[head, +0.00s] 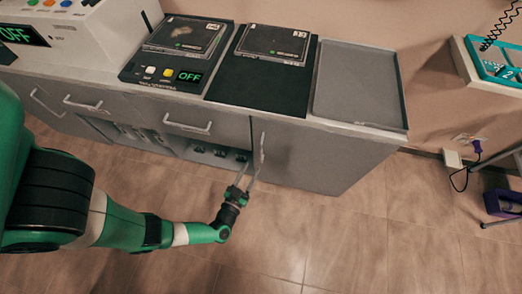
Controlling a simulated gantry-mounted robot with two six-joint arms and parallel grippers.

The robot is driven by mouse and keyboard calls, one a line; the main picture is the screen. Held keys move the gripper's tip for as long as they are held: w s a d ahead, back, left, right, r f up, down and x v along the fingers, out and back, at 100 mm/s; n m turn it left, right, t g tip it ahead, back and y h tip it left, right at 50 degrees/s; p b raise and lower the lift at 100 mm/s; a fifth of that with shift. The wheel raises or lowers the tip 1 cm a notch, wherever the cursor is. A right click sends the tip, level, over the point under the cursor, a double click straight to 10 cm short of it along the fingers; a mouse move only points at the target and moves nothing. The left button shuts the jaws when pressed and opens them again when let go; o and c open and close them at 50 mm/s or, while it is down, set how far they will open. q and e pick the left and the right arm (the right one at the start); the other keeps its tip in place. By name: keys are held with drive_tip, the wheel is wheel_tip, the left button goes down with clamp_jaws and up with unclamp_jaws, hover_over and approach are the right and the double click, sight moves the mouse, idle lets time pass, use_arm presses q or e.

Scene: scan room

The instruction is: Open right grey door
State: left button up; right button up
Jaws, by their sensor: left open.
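The right grey door (305,158) is a flat panel at the right end of the grey cabinet and looks closed or nearly so. Its upright bar handle (262,148) is near its left edge. My left gripper (246,173) is open and empty, just below the handle, with its fingers pointing up toward the door's left edge. I cannot tell whether a finger touches the handle or the door. My right gripper is not in view.
An open shelf (212,152) with small dark items is left of the door, under a drawer with a bar handle (187,127). Devices and a grey tray (358,85) rest on the counter. The tiled floor (330,235) before the door is clear.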

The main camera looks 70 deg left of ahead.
sight(261, 150)
use_arm(q)
drive_tip(key=b+x, duration=0.3)
drive_tip(key=x, duration=0.7)
drive_tip(key=shift+w, duration=0.1)
clamp_jaws()
idle(1.0)
